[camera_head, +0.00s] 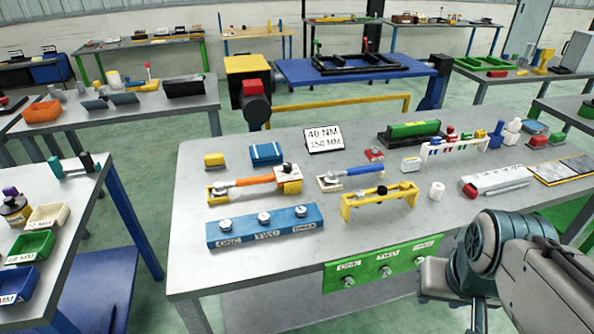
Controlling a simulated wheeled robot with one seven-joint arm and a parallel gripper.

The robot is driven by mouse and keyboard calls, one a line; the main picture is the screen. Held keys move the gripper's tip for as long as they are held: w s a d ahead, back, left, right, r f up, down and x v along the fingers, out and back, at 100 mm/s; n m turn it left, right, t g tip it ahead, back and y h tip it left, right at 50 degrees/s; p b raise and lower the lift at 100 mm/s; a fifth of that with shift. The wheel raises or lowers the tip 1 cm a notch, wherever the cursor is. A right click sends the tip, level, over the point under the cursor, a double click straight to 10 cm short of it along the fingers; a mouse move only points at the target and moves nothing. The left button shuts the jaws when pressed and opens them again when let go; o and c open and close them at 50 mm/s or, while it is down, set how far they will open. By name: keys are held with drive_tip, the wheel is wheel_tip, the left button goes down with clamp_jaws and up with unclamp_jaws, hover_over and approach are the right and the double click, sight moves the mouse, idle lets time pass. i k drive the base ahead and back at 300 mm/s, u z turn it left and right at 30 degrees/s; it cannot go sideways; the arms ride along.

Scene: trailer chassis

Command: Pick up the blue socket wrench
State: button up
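The blue socket wrench (362,171) lies on the grey table, its metal head in a small white holder at the left and its blue handle pointing right. My arm reaches in from the lower right, and its end (450,297) is at the table's front edge, to the right of and nearer than the wrench, apart from it. I cannot make out the fingertips or whether they are open. Nothing hides the wrench's handle.
An orange-handled wrench (255,181) lies left of it. A yellow stand (378,204) is close in front, with a white cylinder (437,190) to its right. A blue labelled block (264,226) and a sign (324,139) are also there. A green panel (385,265) hangs at the front edge.

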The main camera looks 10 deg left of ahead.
sight(332, 179)
drive_tip(key=u, duration=0.35)
drive_tip(key=i, duration=1)
